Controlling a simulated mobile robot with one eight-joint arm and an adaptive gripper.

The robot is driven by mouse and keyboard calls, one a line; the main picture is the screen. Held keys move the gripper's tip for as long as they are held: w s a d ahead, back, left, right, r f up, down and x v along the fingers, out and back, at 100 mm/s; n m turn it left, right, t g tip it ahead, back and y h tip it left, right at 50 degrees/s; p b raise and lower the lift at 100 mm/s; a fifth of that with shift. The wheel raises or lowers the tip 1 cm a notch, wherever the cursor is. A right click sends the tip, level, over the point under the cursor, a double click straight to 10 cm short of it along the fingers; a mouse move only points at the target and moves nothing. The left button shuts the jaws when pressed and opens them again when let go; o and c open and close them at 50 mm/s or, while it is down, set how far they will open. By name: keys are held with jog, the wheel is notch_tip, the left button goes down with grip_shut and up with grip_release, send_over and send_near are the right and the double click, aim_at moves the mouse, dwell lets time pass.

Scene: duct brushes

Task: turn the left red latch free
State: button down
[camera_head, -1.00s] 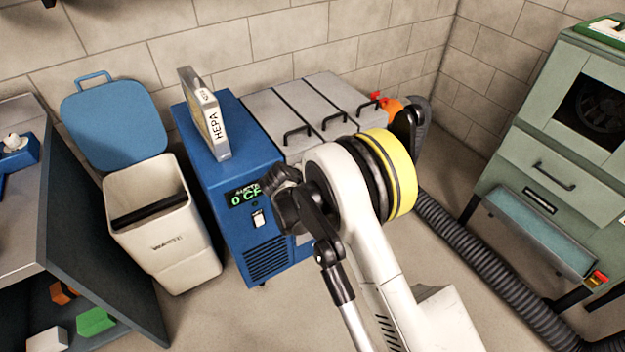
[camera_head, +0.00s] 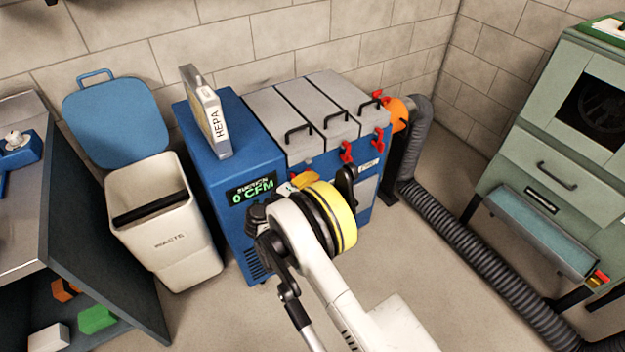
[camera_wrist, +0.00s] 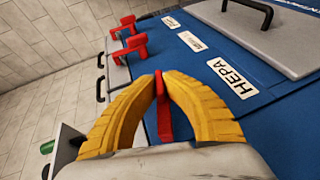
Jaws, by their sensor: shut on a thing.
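The left red latch (camera_wrist: 163,115) is a narrow red bar on the blue front of the filter unit, beside the HEPA label (camera_wrist: 231,77) in the wrist view. My gripper (camera_wrist: 160,82) has two yellow ribbed fingers, closed around the upper part of this latch. Two other red latches, a middle one (camera_head: 347,152) and a right one (camera_head: 382,98), stand free of the gripper.
The blue filter unit (camera_head: 216,190) has grey lids with black handles and a HEPA filter (camera_head: 205,112) standing on top. An orange duct collar (camera_head: 399,113) and black hose (camera_head: 450,225) lie to its right. A waste bin (camera_head: 160,235) stands close on the left.

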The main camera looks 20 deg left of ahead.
jog(key=shift+w+a+r, duration=0.1)
jog(key=shift+a+r, duration=0.05)
jog(key=shift+a, duration=0.05)
jog(key=c, duration=1.5)
grip_release()
jog(key=v, duration=1.2)
